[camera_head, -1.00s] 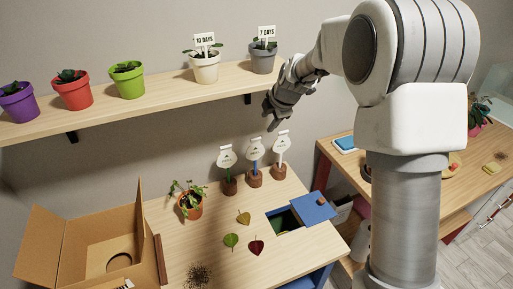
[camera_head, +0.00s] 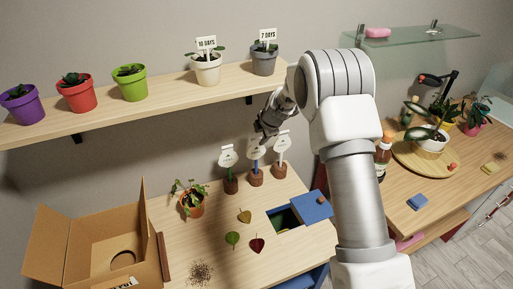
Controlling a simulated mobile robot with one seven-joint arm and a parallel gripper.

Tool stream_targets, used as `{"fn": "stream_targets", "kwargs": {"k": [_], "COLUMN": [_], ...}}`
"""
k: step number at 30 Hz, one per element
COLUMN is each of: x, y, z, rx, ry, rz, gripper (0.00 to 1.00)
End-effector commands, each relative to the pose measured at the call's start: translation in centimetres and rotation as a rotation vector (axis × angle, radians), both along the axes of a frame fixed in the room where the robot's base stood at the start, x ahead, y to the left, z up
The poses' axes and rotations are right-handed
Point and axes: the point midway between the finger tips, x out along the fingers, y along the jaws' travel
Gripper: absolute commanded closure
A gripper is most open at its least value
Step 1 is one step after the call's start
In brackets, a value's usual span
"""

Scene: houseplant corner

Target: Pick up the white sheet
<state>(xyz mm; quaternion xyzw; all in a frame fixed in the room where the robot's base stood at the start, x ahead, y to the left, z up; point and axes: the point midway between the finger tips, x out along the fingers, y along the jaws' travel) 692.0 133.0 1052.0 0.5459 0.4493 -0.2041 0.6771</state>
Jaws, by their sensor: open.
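Three small white sheet-like tags stand upright in brown round bases on the table: one with a green stem (camera_head: 228,158), one with a blue stem (camera_head: 257,154) and one with a white stem (camera_head: 282,142). The one with the white stem is at the right of the row. No separate flat white sheet shows. My gripper (camera_head: 262,136) is open and points down, just above the blue-stemmed tag and left of the white-stemmed tag's top. It overlaps the blue-stemmed tag in the picture; I cannot tell whether they touch. Nothing shows between the fingers.
A shelf (camera_head: 165,92) with several potted plants runs above and behind. A potted plant (camera_head: 191,205), loose leaves (camera_head: 245,215), a blue-lidded compartment (camera_head: 312,207) and soil (camera_head: 200,272) are on the table. An open cardboard box (camera_head: 95,245) stands left. A side table (camera_head: 400,218) is right.

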Motion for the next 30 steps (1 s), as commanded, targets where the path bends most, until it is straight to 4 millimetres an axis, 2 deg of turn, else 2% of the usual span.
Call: {"fn": "stream_targets", "kwargs": {"k": [6,14,23,30], "x": [1.0,1.1,1.0,1.0], "y": [0.4,0.5,0.5,0.5], "z": [-1.5,-1.7,-1.7,-1.7], "rx": [0.0,0.0,0.0,0.0], "ry": [0.0,0.0,0.0,0.0], "rz": [0.001,0.0,0.0,0.0], "gripper": [0.52,0.52,1.0,1.0]}}
